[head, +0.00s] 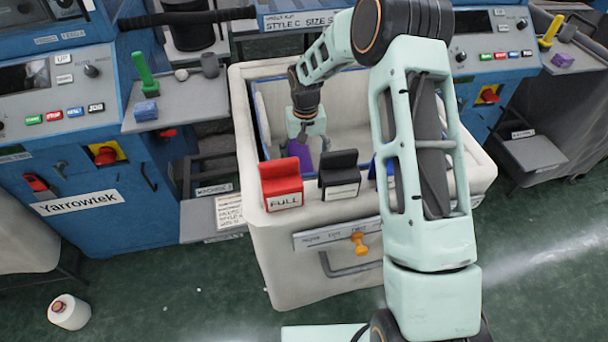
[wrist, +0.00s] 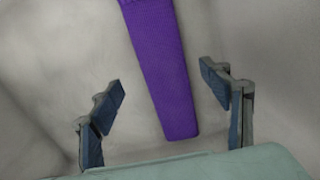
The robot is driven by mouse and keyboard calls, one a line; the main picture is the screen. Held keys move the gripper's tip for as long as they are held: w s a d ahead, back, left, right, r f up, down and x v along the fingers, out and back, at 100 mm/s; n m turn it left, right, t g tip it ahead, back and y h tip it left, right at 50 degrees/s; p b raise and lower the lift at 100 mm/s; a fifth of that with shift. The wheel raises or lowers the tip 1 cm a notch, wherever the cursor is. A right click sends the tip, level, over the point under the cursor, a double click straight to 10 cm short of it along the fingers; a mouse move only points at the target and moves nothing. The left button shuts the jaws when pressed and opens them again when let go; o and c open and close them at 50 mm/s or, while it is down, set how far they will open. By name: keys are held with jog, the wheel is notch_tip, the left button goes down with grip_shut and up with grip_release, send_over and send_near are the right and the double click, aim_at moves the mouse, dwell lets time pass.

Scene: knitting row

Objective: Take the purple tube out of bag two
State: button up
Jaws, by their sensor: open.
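The purple tube (wrist: 160,70) is a long knitted piece lying against the pale inner surface of the bag (wrist: 50,50). In the wrist view its near end lies between the fingers of my gripper (wrist: 170,95), with a gap on both sides. My gripper is open and holds nothing. In the head view my gripper (head: 303,138) reaches down inside the large white bag (head: 265,245), and part of the purple tube (head: 298,155) shows beside it. The tube's far end is cut off in the wrist view, and the bag's front wall hides part of it in the head view.
A red clip marked FULL (head: 281,183) and a black clip (head: 339,174) sit on the bag's front rim; a blue one is partly behind my arm. Blue machines (head: 90,130) flank the bag. A white yarn cone (head: 69,311) lies on the green floor.

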aim_at(303, 173)
jog(key=shift+w+a+f, duration=0.1)
jog(key=shift+a+f, duration=0.05)
jog(key=shift+f, duration=1.35)
jog(key=shift+w+a+f, duration=0.1)
jog(key=shift+f, duration=1.4)
jog(key=shift+c, duration=0.4)
